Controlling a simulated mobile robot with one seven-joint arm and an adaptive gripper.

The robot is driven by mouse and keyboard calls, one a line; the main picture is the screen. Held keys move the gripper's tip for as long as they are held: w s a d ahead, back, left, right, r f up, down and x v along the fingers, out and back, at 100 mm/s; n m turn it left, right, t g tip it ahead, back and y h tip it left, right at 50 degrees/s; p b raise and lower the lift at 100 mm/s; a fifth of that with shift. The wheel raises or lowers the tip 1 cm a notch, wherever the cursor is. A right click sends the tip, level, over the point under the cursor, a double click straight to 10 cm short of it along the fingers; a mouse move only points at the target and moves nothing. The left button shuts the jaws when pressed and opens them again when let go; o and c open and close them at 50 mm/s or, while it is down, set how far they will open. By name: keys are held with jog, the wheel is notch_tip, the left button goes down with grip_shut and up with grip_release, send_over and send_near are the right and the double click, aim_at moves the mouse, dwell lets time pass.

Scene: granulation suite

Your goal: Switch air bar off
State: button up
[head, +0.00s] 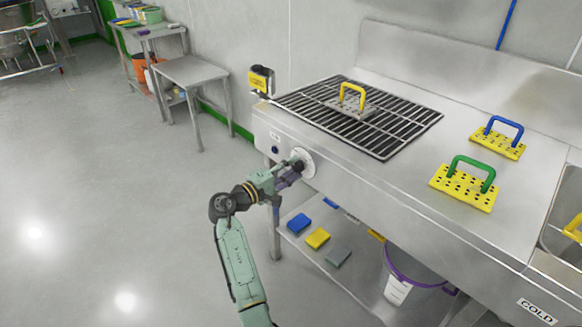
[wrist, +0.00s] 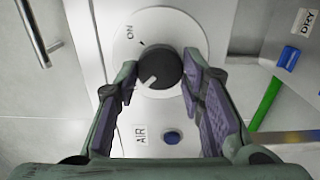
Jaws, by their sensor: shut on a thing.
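The air bar's control is a dark round knob (wrist: 160,69) on a white dial plate (wrist: 190,28), on the front face of the steel bench. The plate also shows in the head view (head: 309,163). "ON" is printed at the dial's upper left in the wrist view. The knob's white pointer mark is at its lower left, turned away from "ON". An "AIR" label (wrist: 140,133) is beside the dial. My gripper (head: 298,166) is at the dial, its two fingers shut on the knob's sides in the wrist view.
A blue button (wrist: 172,137) is near the knob. On the bench top are a black grate (head: 395,137) and yellow perforated plates with green (head: 462,197) and blue (head: 497,145) handles. A purple-rimmed bucket (head: 397,289) is below.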

dwell(0.4)
jog(key=o, duration=1.1)
jog(key=shift+o, duration=0.2)
jog(key=v, duration=1.2)
